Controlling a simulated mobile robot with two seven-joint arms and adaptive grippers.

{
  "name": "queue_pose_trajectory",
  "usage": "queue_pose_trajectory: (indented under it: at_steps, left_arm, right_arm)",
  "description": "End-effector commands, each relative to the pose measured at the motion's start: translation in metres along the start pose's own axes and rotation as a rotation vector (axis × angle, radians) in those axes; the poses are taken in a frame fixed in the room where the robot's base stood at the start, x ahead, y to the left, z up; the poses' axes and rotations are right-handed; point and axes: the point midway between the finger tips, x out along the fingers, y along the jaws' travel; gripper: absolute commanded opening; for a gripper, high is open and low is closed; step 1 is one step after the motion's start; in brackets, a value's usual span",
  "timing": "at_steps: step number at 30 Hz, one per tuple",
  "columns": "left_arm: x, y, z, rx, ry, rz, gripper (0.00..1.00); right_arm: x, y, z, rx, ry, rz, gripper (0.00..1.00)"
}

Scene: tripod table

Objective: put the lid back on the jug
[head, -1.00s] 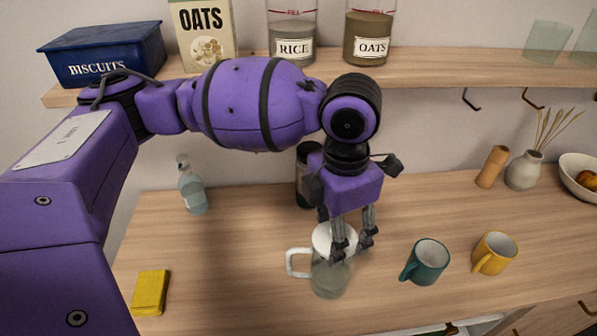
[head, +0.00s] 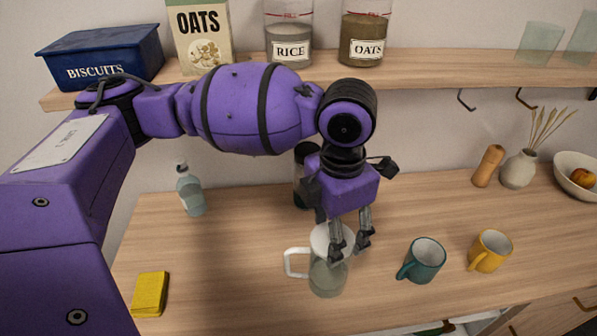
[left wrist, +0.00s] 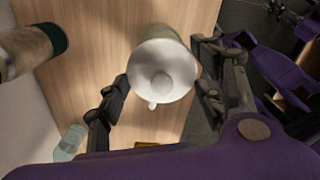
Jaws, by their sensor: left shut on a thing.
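The clear glass jug (head: 328,279) stands upright on the wooden counter, its white handle to the left. The white round lid (head: 320,238) is at the jug's mouth, partly behind the fingers. In the left wrist view the lid (left wrist: 176,62) shows from above with its round knob, over the jug's opening. My left gripper (head: 350,243) points down at the jug's top and is shut on the lid, one finger on each side of it in the left wrist view (left wrist: 160,66). I cannot tell whether the lid rests on the rim or is slightly above it. My right gripper is not in view.
A teal mug (head: 421,261) and a yellow mug (head: 490,251) stand right of the jug. A dark jar (head: 304,180) stands behind my gripper. A bottle (head: 190,192) and a yellow sponge (head: 150,295) are at left.

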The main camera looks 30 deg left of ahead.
Motion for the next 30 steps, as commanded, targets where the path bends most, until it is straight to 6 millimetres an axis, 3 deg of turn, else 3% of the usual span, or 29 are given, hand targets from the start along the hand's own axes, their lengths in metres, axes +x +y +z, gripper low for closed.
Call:
queue_pose_trajectory:
  at_steps: [17, 30]
  left_arm:
    - [-0.001, 0.000, 0.001, 0.000, -0.002, 0.001, 0.44]
    - [0.000, 0.000, 0.001, 0.000, -0.001, 0.001, 0.44]
  right_arm:
    - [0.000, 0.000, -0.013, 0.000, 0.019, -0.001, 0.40]
    - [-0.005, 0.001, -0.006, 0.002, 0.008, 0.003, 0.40]
